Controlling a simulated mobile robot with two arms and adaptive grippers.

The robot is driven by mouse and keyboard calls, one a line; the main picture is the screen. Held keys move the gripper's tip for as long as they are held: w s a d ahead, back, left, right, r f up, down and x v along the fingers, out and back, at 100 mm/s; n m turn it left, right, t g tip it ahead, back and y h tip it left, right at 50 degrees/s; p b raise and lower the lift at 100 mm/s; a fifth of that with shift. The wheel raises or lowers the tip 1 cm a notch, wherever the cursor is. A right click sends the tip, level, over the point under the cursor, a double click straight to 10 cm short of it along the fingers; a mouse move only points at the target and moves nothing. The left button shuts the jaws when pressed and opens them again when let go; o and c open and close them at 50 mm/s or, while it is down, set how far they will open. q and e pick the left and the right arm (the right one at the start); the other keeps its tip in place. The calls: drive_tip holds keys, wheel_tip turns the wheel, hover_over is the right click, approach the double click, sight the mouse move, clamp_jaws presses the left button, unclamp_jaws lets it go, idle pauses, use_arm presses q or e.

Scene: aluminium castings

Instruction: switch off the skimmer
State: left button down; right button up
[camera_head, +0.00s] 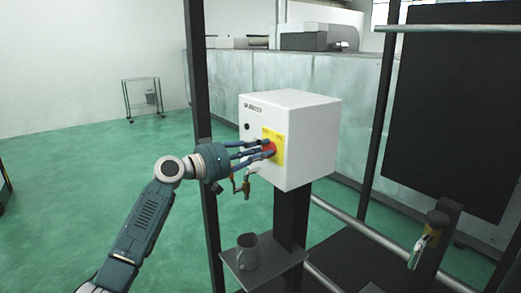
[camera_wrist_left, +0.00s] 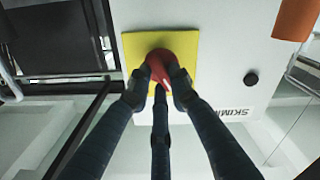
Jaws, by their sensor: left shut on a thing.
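A white control box (camera_head: 308,130) stands on a dark post, its front carrying a yellow plate (camera_head: 279,153) with a red rotary knob (camera_head: 268,147). My left gripper (camera_head: 266,150) comes in from the left with its fingers around the red knob, shut on it. In the left wrist view, the fingers close on the red knob (camera_wrist_left: 160,63) against the yellow plate (camera_wrist_left: 190,48). The knob's pointing direction is largely hidden by the fingers. My right gripper is out of view.
A grey mug (camera_head: 248,252) stands on a small shelf (camera_head: 286,262) below. Dark frame posts (camera_head: 198,75) flank the box. A wheeled cart (camera_head: 142,98) stands far left on open green floor.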

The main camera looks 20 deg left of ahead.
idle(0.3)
use_arm(q)
drive_tip(key=c, duration=1.6)
unclamp_jaws()
drive_tip(key=shift+o, duration=0.2)
drive_tip(key=v, duration=1.2)
drive_tip(key=shift+a, duration=0.1)
